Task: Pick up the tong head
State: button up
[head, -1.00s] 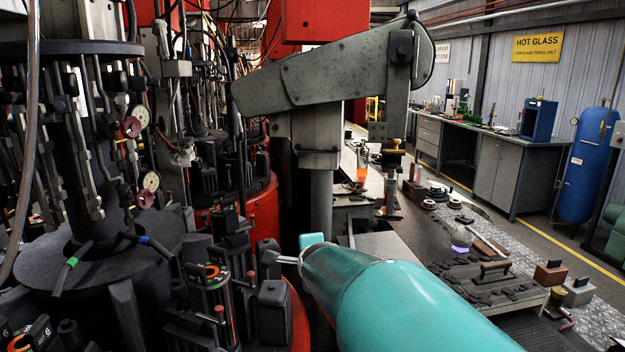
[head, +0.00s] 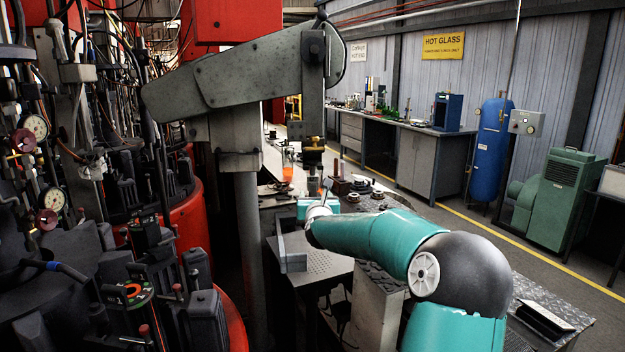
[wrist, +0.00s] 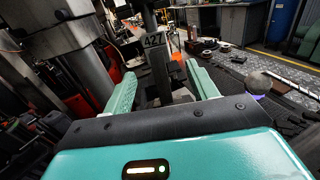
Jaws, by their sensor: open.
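A dark block with a plate marked with digits (wrist: 155,42), which I take to be the tong head, shows upright between my fingers in the wrist view. In the head view the hanging end of the grey take-out arm, with a brass band and dark block (head: 313,150), is just above my gripper; I take this for the same part. My gripper (wrist: 160,72) is open, its two teal fingers on either side of the dark block, with no clear contact. In the head view my gripper (head: 314,207) is small and partly hidden by my own wrist.
The grey take-out arm (head: 235,75) stands on a thick column (head: 250,230) left of my arm. Dark mould machinery (head: 100,200) with gauges crowds the left. A perforated metal table (head: 318,265) lies below my gripper. A workbench (head: 430,160) and blue tank (head: 490,150) stand behind right.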

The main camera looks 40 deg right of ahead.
aim_at(314, 191)
jog(key=x, duration=0.3)
jog(key=shift+w, duration=0.35)
jog(key=x, duration=0.3)
jog(key=shift+w+d+f, duration=0.25)
jog(key=shift+f, duration=0.05)
jog(key=shift+w+d, duration=0.3)
jog(key=shift+w, duration=0.1)
grip_shut()
jog(key=shift+r, duration=0.15)
